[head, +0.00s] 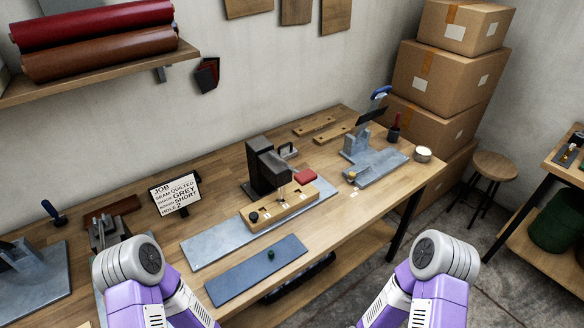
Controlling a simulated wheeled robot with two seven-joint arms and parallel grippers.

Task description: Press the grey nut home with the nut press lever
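A dark press (266,170) stands on the bench on a grey plate (215,244). A red grip (305,176), apparently the end of its lever, sticks out at its right. A wooden block (290,205) with white number labels sits at the front of the press. A black knob-like piece (254,217) is at the block's left end. I cannot make out a grey nut at this size. A job card (175,193) reads seam quilted, grey, short, hole 2. Two purple and grey links of my arms show at the bottom; neither gripper is in view.
A blue-grey mat (240,279) with a small green piece (271,254) lies at the front edge. Another grey fixture (357,146) stands at the right, near a round white tin (423,154). A dark clamp-like tool (103,232) is at the left. Boxes (446,75) stack behind.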

